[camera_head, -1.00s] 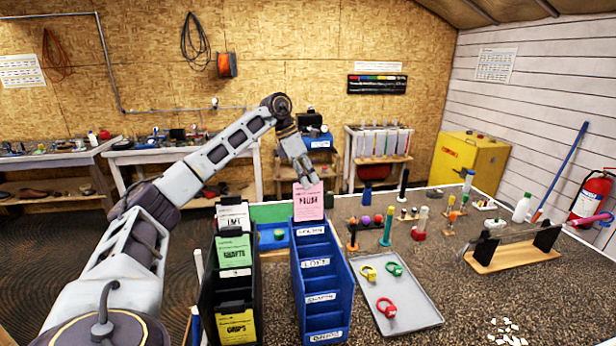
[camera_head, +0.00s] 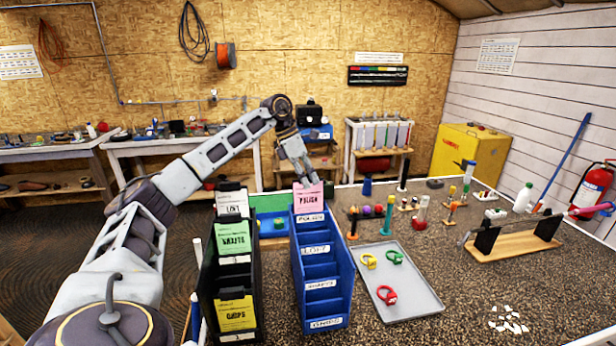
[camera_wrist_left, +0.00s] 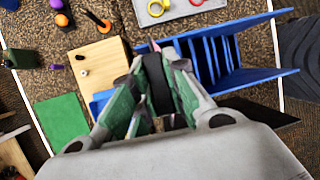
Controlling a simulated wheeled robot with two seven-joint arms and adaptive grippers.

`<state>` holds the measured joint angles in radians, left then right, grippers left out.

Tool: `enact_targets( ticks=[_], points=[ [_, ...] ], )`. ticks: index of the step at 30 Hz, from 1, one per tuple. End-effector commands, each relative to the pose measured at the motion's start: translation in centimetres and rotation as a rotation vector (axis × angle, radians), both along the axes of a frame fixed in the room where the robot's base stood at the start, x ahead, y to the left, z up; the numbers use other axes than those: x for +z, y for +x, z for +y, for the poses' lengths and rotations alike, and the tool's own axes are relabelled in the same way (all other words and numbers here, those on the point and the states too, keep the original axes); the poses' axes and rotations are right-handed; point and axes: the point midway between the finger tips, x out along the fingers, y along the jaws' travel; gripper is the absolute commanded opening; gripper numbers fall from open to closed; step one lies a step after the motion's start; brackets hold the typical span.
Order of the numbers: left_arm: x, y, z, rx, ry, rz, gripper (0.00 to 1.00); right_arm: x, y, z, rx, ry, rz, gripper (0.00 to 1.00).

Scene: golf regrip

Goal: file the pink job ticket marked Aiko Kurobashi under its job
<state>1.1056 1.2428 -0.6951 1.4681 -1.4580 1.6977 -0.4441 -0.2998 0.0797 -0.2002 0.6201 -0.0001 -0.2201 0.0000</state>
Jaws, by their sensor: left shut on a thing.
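The pink job ticket (camera_head: 308,199), its large word reading POLISH, stands upright at the far end of the blue rack (camera_head: 347,270). My left gripper (camera_head: 304,182) is shut on its top edge. The ticket's lower edge is hidden behind the rack's rearmost label, which seems to read POLISH, so its depth in that slot cannot be told. Nearer labels seem to read LOFT, SHAFTS and GRIPS. The name on the ticket is too small to read. In the left wrist view the fingers (camera_wrist_left: 155,110) hide most of the ticket, above the blue rack (camera_wrist_left: 255,78). My right gripper is not in view.
A black rack (camera_head: 252,285) left of the blue one holds white (camera_head: 232,204), green (camera_head: 233,237) and yellow (camera_head: 236,314) tickets. A grey tray (camera_head: 415,290) with coloured rings lies close on the right. Small tools stand behind it.

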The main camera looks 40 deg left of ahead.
Motion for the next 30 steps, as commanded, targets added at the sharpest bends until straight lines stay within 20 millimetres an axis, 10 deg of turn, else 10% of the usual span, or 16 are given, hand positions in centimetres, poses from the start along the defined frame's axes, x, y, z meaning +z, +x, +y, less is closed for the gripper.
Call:
enact_targets(
  ticks=[14,15,20,30],
  points=[
    [-0.29,0.00,0.05,0.001,0.001,0.000,0.00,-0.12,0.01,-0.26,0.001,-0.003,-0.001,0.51],
    [-0.29,0.00,0.05,0.001,0.001,0.000,0.20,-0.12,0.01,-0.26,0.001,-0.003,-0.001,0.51],
    [-0.29,0.00,0.05,0.001,0.001,0.000,0.41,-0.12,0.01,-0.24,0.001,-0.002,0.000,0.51],
    [-0.26,-0.02,0.06,0.001,0.000,0.001,0.41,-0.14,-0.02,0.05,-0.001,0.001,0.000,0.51]
  ],
)
